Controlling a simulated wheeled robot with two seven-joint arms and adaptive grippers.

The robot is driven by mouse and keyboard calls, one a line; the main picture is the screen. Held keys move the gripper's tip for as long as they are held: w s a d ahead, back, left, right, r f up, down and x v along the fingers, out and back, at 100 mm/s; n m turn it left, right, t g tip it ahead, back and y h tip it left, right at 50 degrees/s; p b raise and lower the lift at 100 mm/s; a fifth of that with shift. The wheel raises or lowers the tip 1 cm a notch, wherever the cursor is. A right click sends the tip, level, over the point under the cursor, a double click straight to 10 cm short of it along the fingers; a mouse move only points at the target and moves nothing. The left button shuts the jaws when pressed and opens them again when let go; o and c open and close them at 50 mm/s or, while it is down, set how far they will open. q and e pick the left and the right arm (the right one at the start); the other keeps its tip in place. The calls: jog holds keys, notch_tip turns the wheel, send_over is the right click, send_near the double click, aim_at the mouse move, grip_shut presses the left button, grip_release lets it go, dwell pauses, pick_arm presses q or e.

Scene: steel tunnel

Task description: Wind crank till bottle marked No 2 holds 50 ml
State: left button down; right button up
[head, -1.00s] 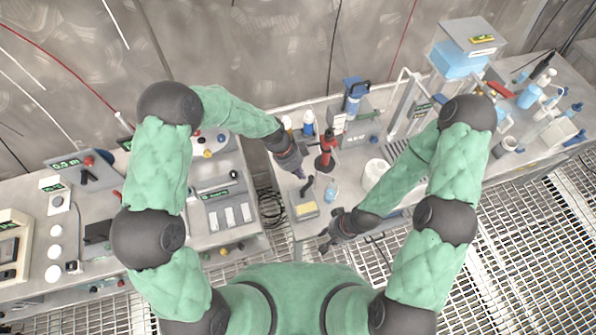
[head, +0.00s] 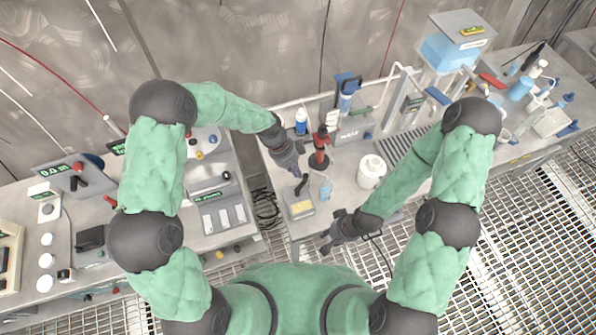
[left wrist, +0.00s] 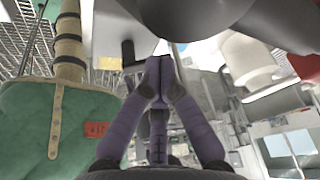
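My left gripper (head: 290,160) is above the front left of the middle bench; in the left wrist view its purple fingers (left wrist: 160,75) meet at the tips, with no object visible between them. My right gripper (head: 328,243) is lower, at the bench's front edge; its fingers are too small to read. A small pale blue bottle (head: 325,191) stands between the grippers; I cannot read a mark on it. A black upright handle (head: 301,184) stands beside a yellow-topped block (head: 301,207). I cannot tell for sure which part is the crank.
A red stand (head: 319,152) is just right of my left gripper, and a white tub (head: 371,171) is farther right. A blue-topped device (head: 347,92) and a water tank (head: 447,50) stand at the back. The left bench carries a green readout (head: 62,172). A gap with cables separates the benches.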

pick_arm(q)
jog(key=shift+d+m+b, duration=0.15)
jog(key=shift+m+b, duration=0.2)
jog(key=shift+m, duration=0.05)
jog(key=shift+d+m+g+y+b, duration=0.15)
jog(key=shift+d+m+g+b, duration=0.15)
jog(key=shift+m+b, duration=0.25)
jog(key=shift+d+m+g+y+b, duration=0.15)
jog(key=shift+d+m+g+b, duration=0.15)
jog(key=shift+m, duration=0.45)
jog(key=shift+s+d+m+b, duration=0.1)
jog(key=shift+d+m+b, duration=0.1)
jog(key=shift+m+b, duration=0.3)
jog(key=shift+r, duration=0.1)
